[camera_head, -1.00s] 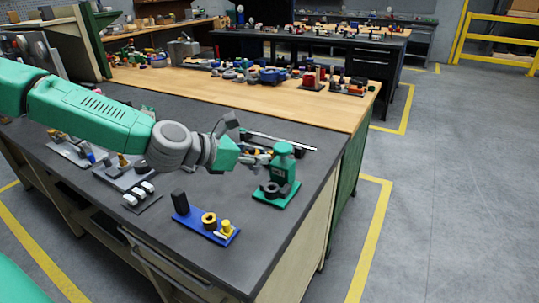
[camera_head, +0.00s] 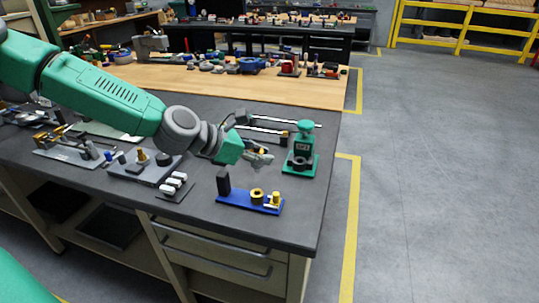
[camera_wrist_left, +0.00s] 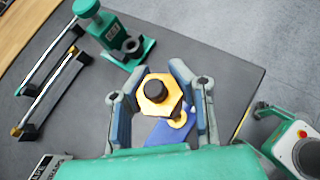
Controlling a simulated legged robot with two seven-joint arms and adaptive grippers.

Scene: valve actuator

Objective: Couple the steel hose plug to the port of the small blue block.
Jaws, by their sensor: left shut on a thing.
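My left gripper (camera_head: 262,158) hangs above the dark bench, left of the green press. In the left wrist view its fingers (camera_wrist_left: 153,85) are shut around a brass hex piece (camera_wrist_left: 168,108) with a dark round centre. I see no steel surface on it, so I cannot tell whether it belongs to the hose plug. A blue base (camera_head: 237,201) lies near the bench's front edge, bearing a black upright block, a brass ring and a yellow fitting. Part of this blue base (camera_wrist_left: 158,136) shows beyond the held piece, which hides the rest. My right gripper is not in view.
The green press (camera_head: 303,150) stands close to the right of my gripper. Two long bars (camera_head: 275,120) lie behind it. A grey fixture (camera_head: 172,190) with white pieces lies to the left. The bench's right edge is near; open floor lies beyond.

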